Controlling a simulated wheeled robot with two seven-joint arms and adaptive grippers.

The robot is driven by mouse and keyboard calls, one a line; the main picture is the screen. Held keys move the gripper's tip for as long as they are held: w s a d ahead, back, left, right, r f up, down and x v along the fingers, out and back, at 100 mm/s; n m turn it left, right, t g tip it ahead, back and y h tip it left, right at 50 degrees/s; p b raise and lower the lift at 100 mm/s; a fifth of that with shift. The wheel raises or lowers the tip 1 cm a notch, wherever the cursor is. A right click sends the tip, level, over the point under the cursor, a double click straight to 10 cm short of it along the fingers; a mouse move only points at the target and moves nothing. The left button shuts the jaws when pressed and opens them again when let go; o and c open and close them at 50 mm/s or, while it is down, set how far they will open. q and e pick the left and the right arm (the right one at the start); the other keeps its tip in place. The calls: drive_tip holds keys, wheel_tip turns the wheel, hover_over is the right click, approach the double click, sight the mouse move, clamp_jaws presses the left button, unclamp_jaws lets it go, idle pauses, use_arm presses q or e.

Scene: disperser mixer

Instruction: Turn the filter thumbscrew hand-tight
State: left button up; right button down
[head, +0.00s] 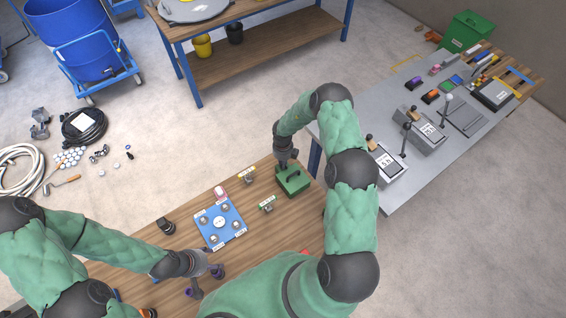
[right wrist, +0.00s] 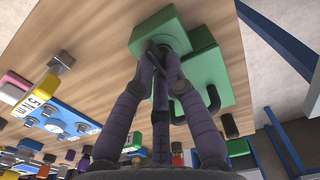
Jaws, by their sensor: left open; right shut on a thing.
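A green block-shaped unit (head: 294,184), seemingly the filter, stands on the wooden table near its right end. It fills the upper middle of the right wrist view (right wrist: 207,68), with a dark curved handle or hose on its side. My right gripper (head: 287,160) comes down on its top. In the right wrist view its purple fingers (right wrist: 160,55) close together on a small dark part, taken to be the thumbscrew, largely hidden by the fingers. My left gripper (head: 205,281) is open and empty, low over the table's near side, away from the green unit.
A blue plate (head: 209,229) with several labelled metal fittings lies left of the green unit. Small labelled parts (head: 267,204) stand between them. A black object (head: 166,225) sits at the table's left. A grey bench (head: 398,190) with lever devices stands to the right.

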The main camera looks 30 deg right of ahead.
idle(0.5)
drive_tip(key=c, duration=1.3)
unclamp_jaws()
wheel_tip(320, 180, up, 12)
drive_tip(key=shift+r, duration=0.1)
